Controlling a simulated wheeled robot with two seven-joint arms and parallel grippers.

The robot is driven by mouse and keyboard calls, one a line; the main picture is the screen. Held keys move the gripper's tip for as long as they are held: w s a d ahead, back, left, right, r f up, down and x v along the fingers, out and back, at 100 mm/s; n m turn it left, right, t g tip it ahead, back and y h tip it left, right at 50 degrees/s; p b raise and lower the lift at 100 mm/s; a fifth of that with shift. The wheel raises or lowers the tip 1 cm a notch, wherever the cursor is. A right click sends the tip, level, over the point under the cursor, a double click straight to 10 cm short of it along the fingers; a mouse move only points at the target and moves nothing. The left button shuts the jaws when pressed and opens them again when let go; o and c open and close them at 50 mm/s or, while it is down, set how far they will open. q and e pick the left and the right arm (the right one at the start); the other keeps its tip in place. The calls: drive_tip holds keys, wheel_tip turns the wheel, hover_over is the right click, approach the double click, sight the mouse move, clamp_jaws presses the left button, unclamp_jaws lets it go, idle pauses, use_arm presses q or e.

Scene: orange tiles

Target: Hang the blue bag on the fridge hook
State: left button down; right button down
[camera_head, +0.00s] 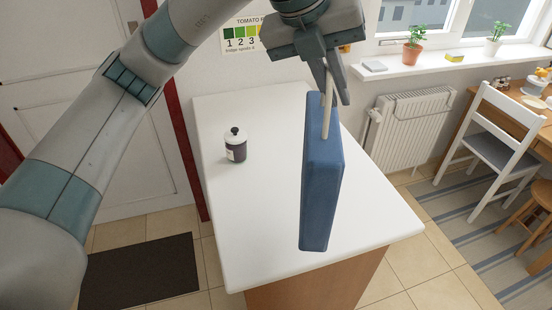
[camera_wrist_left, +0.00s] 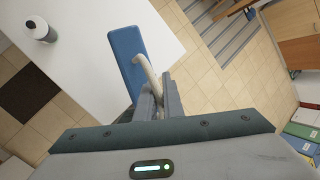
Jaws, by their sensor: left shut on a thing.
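The blue bag (camera_head: 320,190) is a flat, slim block with a pale loop handle (camera_head: 327,118). It hangs upright in the air in front of the white counter top in the head view. My left gripper (camera_head: 334,92) is above it, shut on the handle. In the left wrist view the bag (camera_wrist_left: 127,58) lies beyond the fingertips (camera_wrist_left: 160,88), with the handle (camera_wrist_left: 147,70) running into them. My right gripper is not in view. I see no fridge or hook in either view.
A radiator (camera_head: 410,128), a windowsill with plants (camera_head: 415,42) and a white chair (camera_head: 490,140) stand to the right. A dark mat (camera_head: 140,272) lies on the floor.

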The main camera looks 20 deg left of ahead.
use_arm(q)
drive_tip(key=w+a+f+p, duration=0.3)
drive_tip(key=a+f, duration=0.3)
drive_tip(key=a, duration=0.4)
drive_tip(key=shift+a+f+p, duration=0.15)
drive_tip(key=shift+f+p, duration=0.05)
drive_tip(key=shift+p, duration=0.6)
wheel_tip(320, 180, down, 4)
drive_tip(key=shift+p, duration=1.2)
drive_tip(key=shift+f, duration=0.1)
